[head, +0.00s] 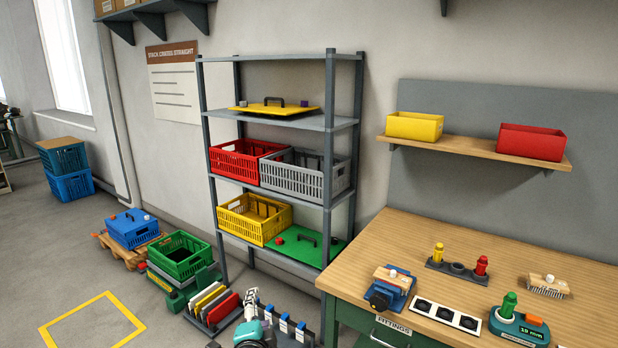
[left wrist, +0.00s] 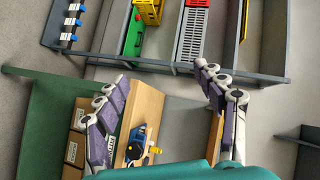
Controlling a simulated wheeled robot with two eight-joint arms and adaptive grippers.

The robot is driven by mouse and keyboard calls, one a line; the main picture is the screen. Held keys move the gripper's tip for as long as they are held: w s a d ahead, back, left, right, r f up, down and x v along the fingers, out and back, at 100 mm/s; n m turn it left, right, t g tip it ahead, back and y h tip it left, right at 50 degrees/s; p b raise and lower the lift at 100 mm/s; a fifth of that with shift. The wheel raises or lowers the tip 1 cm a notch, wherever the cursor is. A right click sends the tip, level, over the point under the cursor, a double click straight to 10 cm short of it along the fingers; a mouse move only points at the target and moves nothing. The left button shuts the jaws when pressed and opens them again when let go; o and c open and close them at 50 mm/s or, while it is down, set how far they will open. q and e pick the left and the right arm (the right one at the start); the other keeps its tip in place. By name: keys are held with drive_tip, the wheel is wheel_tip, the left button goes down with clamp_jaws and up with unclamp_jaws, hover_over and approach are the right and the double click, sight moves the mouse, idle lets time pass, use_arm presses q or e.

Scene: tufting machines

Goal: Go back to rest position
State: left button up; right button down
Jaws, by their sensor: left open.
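My left gripper (head: 252,305) shows low in the head view, in front of the shelf rack and left of the workbench. Only its pale finger and teal body show there, near the bottom edge. In the left wrist view its two fingers (left wrist: 160,78) are spread wide apart with nothing between them. Beyond them the shelf crates and the bench appear, turned sideways. My right gripper is in neither view.
The wooden workbench (head: 400,233) at right carries fittings and tools. The grey shelf rack (head: 331,160) holds crates. A green crate (head: 181,257) and a blue crate (head: 134,229) stand left of it. A file rack (head: 212,308) is close to my left gripper. Floor is open at left.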

use_arm(q)
drive_tip(key=s+a+f+n+g+y, duration=0.1)
drive_tip(key=s+a+f+n+g, duration=0.25)
drive_tip(key=s+a+n, duration=0.6)
drive_tip(key=s+d+f+n+g+h, duration=0.1)
drive_tip(key=s+f+n+g, duration=0.1)
drive_tip(key=s, duration=0.5)
drive_tip(key=s+d+f+n+g, duration=0.2)
drive_tip(key=s+n, duration=0.1)
drive_tip(key=s, duration=0.4)
drive_tip(key=shift+s+d+h, duration=0.15)
drive_tip(key=shift+d+h, duration=0.15)
drive_tip(key=shift+h, duration=0.1)
drive_tip(key=shift+g, duration=0.25)
